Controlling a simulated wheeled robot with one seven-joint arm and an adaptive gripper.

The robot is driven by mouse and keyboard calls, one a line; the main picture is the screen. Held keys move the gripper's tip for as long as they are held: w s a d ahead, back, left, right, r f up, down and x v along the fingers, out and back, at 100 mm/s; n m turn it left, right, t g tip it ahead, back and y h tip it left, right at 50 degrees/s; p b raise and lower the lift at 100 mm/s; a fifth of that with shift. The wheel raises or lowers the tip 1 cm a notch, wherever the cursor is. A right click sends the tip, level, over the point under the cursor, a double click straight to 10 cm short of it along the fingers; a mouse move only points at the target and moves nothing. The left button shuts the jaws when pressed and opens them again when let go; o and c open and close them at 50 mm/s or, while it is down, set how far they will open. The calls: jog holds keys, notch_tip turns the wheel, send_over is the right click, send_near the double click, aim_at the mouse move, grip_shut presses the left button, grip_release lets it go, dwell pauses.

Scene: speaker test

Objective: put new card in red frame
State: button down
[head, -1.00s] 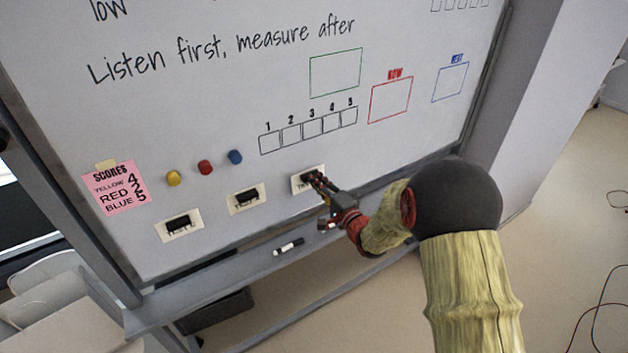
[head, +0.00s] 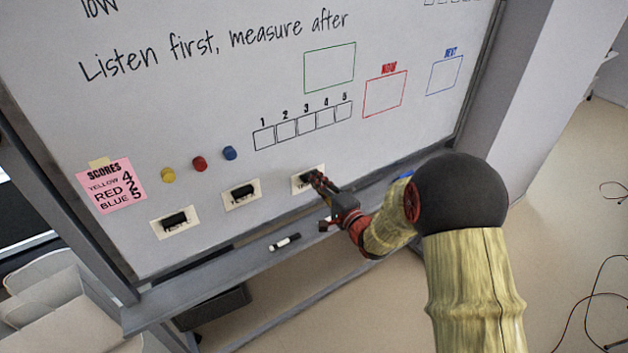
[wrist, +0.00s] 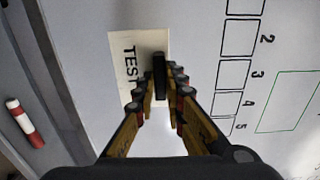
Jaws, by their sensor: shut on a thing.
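My gripper (head: 318,182) is shut on the black handle (wrist: 160,75) of the rightmost white card (head: 297,185). The card is at the board's face; I cannot tell if it touches. In the wrist view the card (wrist: 124,80) shows the letters "TEST", and the fingers hide part of it. The red frame (head: 384,95), an empty drawn outline labelled "NOW", is above and right of my gripper in the head view.
Two more handled cards (head: 157,232) (head: 229,201) are at left. Yellow, red and blue round magnets (head: 200,164) sit above them. Numbered boxes (head: 302,125), a green frame (head: 330,68) and a blue frame (head: 444,76) are empty. A marker (head: 285,242) lies on the ledge below.

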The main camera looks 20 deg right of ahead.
jog(key=shift+v, duration=1.05)
